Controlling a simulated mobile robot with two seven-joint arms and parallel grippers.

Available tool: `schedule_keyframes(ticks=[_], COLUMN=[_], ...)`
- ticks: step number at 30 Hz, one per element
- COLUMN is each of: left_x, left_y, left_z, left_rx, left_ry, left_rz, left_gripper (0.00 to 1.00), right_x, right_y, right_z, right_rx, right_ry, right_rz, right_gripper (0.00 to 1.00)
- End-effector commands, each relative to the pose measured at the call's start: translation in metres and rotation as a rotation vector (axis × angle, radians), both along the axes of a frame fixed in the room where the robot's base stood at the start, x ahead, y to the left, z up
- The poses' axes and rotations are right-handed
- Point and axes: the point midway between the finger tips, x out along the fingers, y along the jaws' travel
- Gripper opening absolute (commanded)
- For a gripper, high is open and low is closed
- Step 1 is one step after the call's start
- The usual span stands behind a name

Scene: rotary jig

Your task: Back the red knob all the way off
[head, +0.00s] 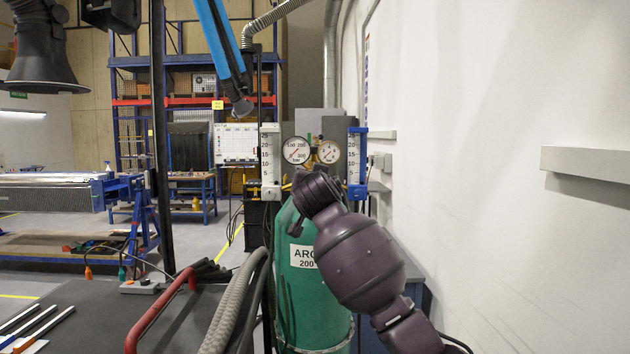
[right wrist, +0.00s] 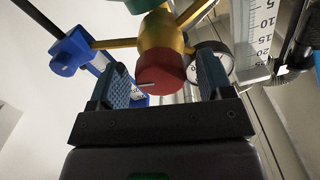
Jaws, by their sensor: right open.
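The red knob (right wrist: 161,72) sits on the brass regulator body (right wrist: 165,35) in the right wrist view, with a pale line on its face. My right gripper (right wrist: 162,78) is open, with one blue-grey padded finger on each side of the knob. Gaps show between the fingers and the knob's sides, so it is not gripped. In the head view my dark purple right arm (head: 362,260) reaches up in front of the green argon cylinder (head: 300,262), and its wrist hides the knob. My left gripper is not in view.
Two round gauges, left (head: 297,151) and right (head: 329,152), stand above the cylinder between a white scaled tube (head: 270,162) and a blue-ended one (head: 357,162). A blue fitting (right wrist: 70,52) lies left of the regulator in the wrist view. A wall bounds the right side.

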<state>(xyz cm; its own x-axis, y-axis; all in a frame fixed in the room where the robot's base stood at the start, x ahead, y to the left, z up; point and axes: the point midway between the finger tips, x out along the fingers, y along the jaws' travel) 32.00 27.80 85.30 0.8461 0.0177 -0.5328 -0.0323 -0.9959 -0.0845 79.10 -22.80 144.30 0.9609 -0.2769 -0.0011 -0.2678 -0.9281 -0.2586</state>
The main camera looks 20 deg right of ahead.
Motion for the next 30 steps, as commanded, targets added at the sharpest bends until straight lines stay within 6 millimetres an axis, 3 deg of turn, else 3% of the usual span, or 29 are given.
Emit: schedule_keyframes(ticks=[8, 18, 30], left_x=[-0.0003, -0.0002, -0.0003], left_y=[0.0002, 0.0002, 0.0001], left_z=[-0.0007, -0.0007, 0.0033], left_rx=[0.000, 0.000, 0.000], left_ry=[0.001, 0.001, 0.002], left_rz=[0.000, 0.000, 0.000], left_gripper=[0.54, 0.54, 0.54], right_x=[0.0012, 0.0010, 0.0011], right_y=[-0.0002, -0.0003, -0.0003], right_z=[0.0000, 0.0001, 0.0008], right_rx=[0.000, 0.000, -0.075], right_ry=[-0.001, -0.001, 0.022], right_rz=[0.001, 0.001, 0.000], right_gripper=[0.73, 0.24, 0.24])
